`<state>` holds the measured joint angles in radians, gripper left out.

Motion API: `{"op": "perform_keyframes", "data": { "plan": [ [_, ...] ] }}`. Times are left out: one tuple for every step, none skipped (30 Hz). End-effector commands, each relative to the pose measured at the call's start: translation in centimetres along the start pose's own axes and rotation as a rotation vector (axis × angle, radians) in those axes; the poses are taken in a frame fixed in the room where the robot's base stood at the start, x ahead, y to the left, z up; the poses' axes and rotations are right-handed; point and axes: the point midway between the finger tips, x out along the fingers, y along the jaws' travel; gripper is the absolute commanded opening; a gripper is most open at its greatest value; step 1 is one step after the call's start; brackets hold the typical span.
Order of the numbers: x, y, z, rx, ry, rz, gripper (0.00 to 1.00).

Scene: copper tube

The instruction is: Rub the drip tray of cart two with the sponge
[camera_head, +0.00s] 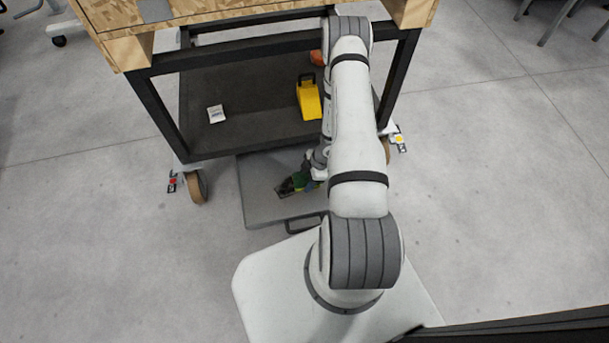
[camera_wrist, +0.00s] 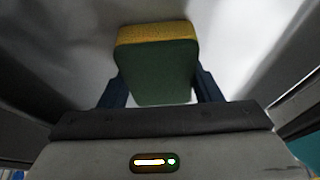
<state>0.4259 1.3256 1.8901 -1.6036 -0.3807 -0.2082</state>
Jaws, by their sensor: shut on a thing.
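The drip tray (camera_head: 256,195) is a flat grey panel with a front handle (camera_head: 305,225), low under the cart (camera_head: 160,125) and sticking out in front of it. My gripper (camera_head: 302,181) is low over the tray's right part. It is shut on the sponge (camera_wrist: 155,75), which is green with a yellow layer and sits between the two dark fingers in the wrist view. In the head view the sponge is a small green patch, partly hidden by my arm. I cannot tell whether it touches the tray. A cart number is not readable.
The cart's dark lower shelf (camera_head: 250,105) bears a yellow object (camera_head: 308,98), a small white packet (camera_head: 216,114) and an orange item (camera_head: 317,57). A caster (camera_head: 196,187) stands left of the tray. My arm hides the tray's right side. The floor at left is clear.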

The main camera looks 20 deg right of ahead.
Motion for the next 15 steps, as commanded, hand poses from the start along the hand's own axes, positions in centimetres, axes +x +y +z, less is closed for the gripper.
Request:
{"op": "perform_keyframes", "data": {
  "plan": [
    [0.3,-0.8,0.0,0.004,0.000,-0.009,0.40],
    [0.2,-0.9,0.0,0.003,0.001,-0.009,0.40],
    [0.2,-1.0,0.0,0.003,0.001,-0.010,0.40],
    [0.2,-1.1,-0.1,0.003,0.001,-0.010,0.40],
    [0.3,-1.1,-0.1,0.002,0.001,-0.010,0.40],
    [0.3,-1.1,-0.3,0.002,0.002,-0.011,0.40],
    [0.4,-1.1,-0.5,0.001,0.002,-0.011,0.40],
    [0.5,-1.1,-0.7,0.001,0.002,-0.010,0.40],
    [0.7,-1.1,-1.0,0.000,0.003,-0.011,0.40],
    [0.8,-1.1,-1.3,-0.001,0.003,-0.011,0.40],
    [0.9,-1.0,-1.6,-0.001,0.003,-0.011,0.40],
    [1.1,-1.1,-1.9,-0.001,0.003,-0.011,0.40],
    [1.2,-1.1,-2.1,-0.001,0.003,-0.010,0.40],
    [1.3,-1.0,-2.4,0.000,0.004,-0.010,0.40],
    [1.4,-1.0,-2.7,-0.001,0.004,-0.011,0.40]
  ]
}}
